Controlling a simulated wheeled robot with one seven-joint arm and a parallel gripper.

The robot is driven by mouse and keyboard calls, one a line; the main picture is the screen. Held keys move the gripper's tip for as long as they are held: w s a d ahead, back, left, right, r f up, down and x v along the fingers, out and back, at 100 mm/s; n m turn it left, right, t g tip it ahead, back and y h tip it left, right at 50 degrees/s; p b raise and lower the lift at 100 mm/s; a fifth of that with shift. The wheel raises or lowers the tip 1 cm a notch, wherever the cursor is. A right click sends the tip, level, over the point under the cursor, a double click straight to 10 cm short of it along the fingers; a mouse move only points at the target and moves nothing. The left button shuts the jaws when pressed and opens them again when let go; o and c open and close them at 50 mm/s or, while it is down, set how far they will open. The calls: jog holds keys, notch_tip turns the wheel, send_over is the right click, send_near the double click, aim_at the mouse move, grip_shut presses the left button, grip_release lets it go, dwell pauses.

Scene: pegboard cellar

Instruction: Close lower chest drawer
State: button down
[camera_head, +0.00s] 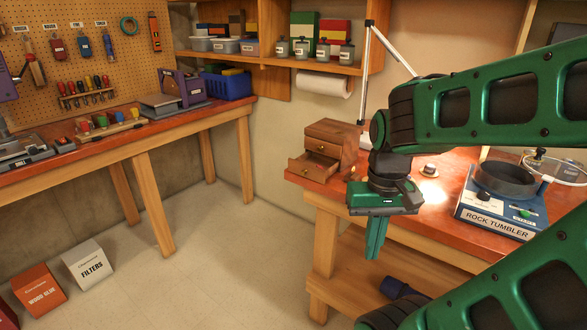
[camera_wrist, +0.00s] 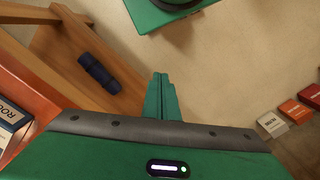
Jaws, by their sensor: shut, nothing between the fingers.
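A small wooden chest (camera_head: 335,140) stands on the left end of the right-hand workbench. Its lower drawer (camera_head: 312,166) is pulled out toward the left front, and its upper drawer (camera_head: 322,147) looks shut. My green gripper (camera_head: 376,240) hangs in front of the bench's front edge, to the right of the chest and lower than it, pointing down. Its fingers are together and empty. The fingers also show in the wrist view (camera_wrist: 160,98), over the floor beside the bench. The chest is not in the wrist view.
A rock tumbler (camera_head: 500,205) and a lamp (camera_head: 366,75) stand on the right-hand bench (camera_head: 440,240). A dark blue roll (camera_wrist: 98,73) lies on its lower shelf. Boxes (camera_head: 88,261) sit on the floor at left. The floor between the benches is clear.

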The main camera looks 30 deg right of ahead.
jog(key=shift+w+a, duration=0.15)
jog(key=w+d+r+n+t+h, duration=0.1)
jog(key=w+r+n+t+h, duration=0.15)
jog(key=w, duration=0.55)
jog(key=w+d+r+n+t+h, duration=0.1)
jog(key=w+r+n, duration=0.15)
jog(key=w, duration=0.55)
jog(key=n+t, duration=0.3)
jog(key=n, duration=0.1)
send_near(300, 171)
notch_tip(300, 171, down, 5)
jog(key=a, duration=0.2)
jog(key=shift+w+d+h, duration=0.25)
jog(key=shift+w+d, duration=0.05)
jog(key=shift+d, duration=0.5)
jog(key=shift+w, duration=0.1)
